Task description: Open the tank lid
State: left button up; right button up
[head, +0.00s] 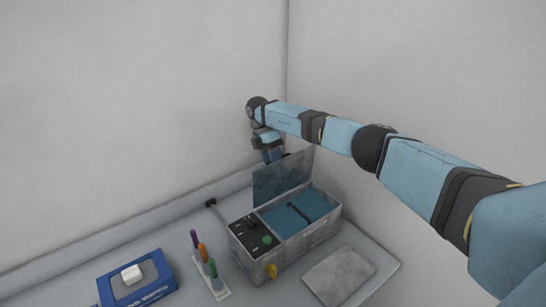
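The tank (320,222) is a grey marbled box with blue inside and a dark bar across its opening. Its lid (284,179), a thin dark grey-blue panel, stands raised and nearly upright along the tank's back edge, so the opening is uncovered. My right gripper (272,156) points down at the lid's upper left edge, partly hidden behind the panel. I cannot tell whether it touches the lid, or whether its fingers are open or shut. My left gripper is not in view.
A black control panel (247,229) with a green knob (267,240) and a yellow part (272,271) adjoins the tank. A grey slab (339,276) lies in front. Coloured markers (203,252) and a blue wipes box (138,283) are left. Walls close the corner behind.

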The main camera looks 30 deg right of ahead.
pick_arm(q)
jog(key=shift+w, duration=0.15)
pick_arm(e)
jog(key=shift+o, duration=0.4)
jog(key=shift+w+a+f, duration=0.15)
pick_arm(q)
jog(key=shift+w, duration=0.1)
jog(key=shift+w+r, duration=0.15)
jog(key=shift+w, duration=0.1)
pick_arm(e)
jog(key=shift+w+r, duration=0.1)
jog(key=shift+r, duration=0.15)
